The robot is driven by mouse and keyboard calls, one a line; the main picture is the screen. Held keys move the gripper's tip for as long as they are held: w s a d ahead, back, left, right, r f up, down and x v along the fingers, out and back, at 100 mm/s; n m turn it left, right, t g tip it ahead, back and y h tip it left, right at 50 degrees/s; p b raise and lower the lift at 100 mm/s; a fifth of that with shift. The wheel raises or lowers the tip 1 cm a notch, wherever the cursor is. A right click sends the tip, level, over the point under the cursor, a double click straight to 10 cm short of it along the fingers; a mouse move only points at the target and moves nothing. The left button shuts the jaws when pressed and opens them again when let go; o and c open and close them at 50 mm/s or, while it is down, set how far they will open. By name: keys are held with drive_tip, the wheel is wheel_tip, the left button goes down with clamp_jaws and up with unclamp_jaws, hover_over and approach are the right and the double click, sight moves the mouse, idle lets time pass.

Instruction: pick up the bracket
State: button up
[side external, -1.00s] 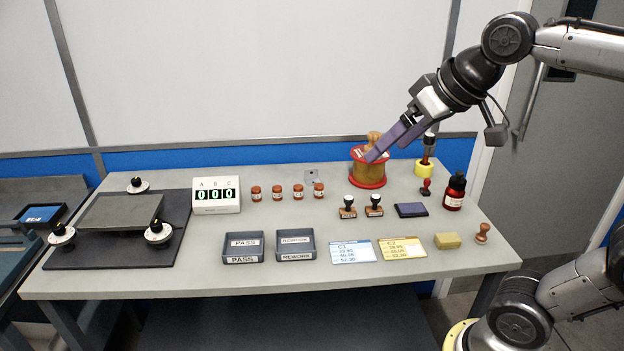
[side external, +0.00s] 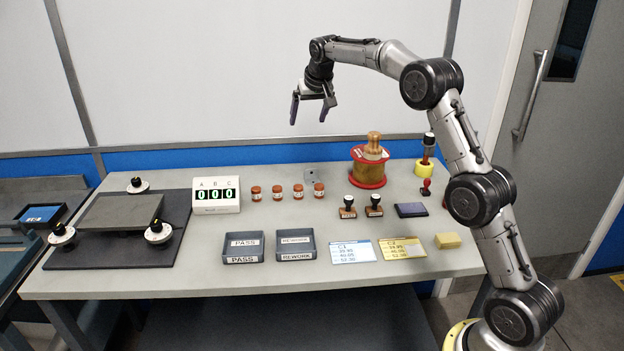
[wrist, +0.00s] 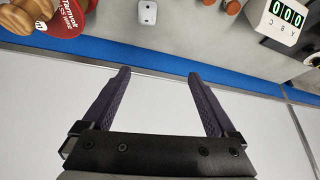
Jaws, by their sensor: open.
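The bracket (side external: 311,176) is a small grey metal piece with a hole, on the back part of the bench, left of the wire spool. It also shows at the top edge of the wrist view (wrist: 148,13), where it is partly cut off at most. My gripper (side external: 309,114) is open and empty, high above the back of the bench and roughly above the bracket in the side view. In the wrist view my gripper's two fingers (wrist: 158,74) are spread apart with only wall between them, and the bracket lies beyond their tips.
The red-flanged spool (side external: 368,166) stands right of the bracket. Several brown-capped jars (side external: 298,192) stand in front and to the left, and the counter (side external: 216,195) is farther left. The wall (side external: 230,70) rises close behind the bench's back edge.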

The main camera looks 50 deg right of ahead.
drive_tip(key=g, duration=0.1)
approach(311, 173)
drive_tip(key=shift+w+d+f+m, duration=0.15)
drive_tip(key=shift+w+d+f, duration=0.25)
drive_tip(key=shift+f, duration=0.15)
drive_tip(key=shift+w+d+f+m, duration=0.15)
drive_tip(key=shift+w+d+f, duration=0.25)
drive_tip(key=shift+f, duration=0.1)
drive_tip(key=x, duration=0.5)
drive_tip(key=shift+s+a+f, duration=0.3)
drive_tip(key=shift+a, duration=0.05)
drive_tip(key=shift+w+d+f, duration=0.1)
drive_tip(key=shift+w+f, duration=0.05)
drive_tip(key=shift+f, duration=0.3)
drive_tip(key=c, duration=1.5)
drive_tip(key=shift+o, duration=0.2)
drive_tip(key=shift+r, duration=0.1)
